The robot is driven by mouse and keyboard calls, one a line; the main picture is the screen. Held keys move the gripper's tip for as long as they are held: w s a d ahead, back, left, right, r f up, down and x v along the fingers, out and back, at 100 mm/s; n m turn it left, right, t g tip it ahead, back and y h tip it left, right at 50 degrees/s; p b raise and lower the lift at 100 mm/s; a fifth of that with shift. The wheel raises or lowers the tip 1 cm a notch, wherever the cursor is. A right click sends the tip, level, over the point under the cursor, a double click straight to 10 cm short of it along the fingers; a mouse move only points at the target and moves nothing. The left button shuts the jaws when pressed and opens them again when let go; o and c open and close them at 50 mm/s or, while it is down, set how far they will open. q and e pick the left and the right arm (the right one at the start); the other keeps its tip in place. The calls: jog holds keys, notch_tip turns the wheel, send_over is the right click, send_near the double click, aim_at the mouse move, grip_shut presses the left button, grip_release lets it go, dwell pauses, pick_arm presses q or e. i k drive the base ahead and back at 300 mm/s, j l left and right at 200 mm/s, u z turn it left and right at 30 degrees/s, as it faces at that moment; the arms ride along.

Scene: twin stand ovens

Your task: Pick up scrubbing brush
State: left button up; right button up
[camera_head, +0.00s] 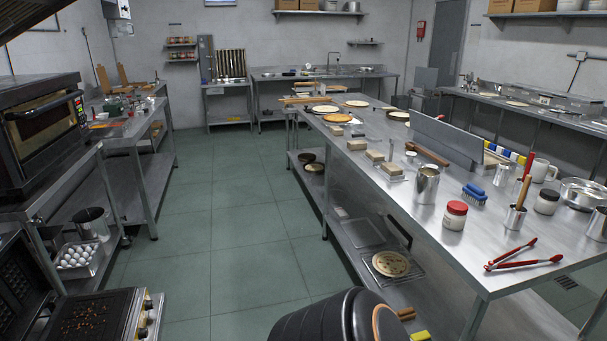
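A scrubbing brush (474,193), with a blue top and what look like dark bristles below, lies on the steel work table (450,268) at the right. It sits right of a metal pitcher (427,185) and behind a red-lidded jar (455,215). Nothing covers it from this view. Neither of my grippers shows in the head view.
Red-handled tongs (512,256) lie near the table's front edge. A green tiled aisle (232,230) is open on the left.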

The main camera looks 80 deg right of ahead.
aim_at(475, 195)
jog(key=z, duration=3.7)
